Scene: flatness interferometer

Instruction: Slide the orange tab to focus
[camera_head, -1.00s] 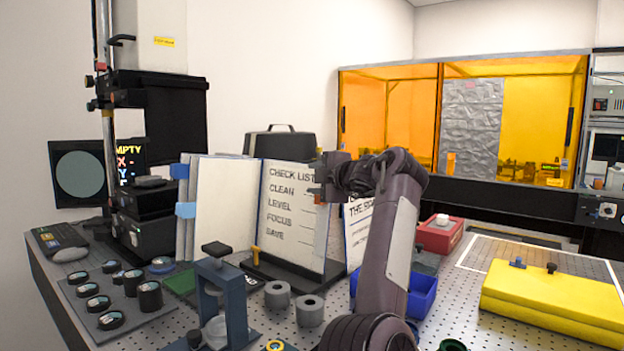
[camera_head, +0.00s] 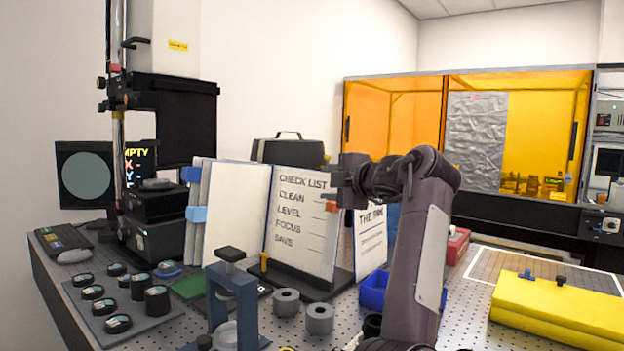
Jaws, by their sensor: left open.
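The white check list board (camera_head: 285,218) stands at mid-bench with the printed lines CHECK LIST, CLEAN, LEVEL, FOCUS and SAVE. A small orange tab (camera_head: 331,207) shows at its right edge, roughly level with the CLEAN line. My left gripper (camera_head: 328,187) is at that edge, pointing left, with its jaws open. The tab shows just under the gripper, close to the lower finger; I cannot tell whether they touch. The gripper and wrist hide part of the board's upper right edge. My right gripper is not in view.
An open white binder (camera_head: 237,210) stands left of the board, and another lettered page (camera_head: 370,240) stands right of it. In front are a blue clamp frame (camera_head: 232,308) and grey rings (camera_head: 319,318). A blue bin (camera_head: 374,290) and yellow block (camera_head: 555,310) are to the right.

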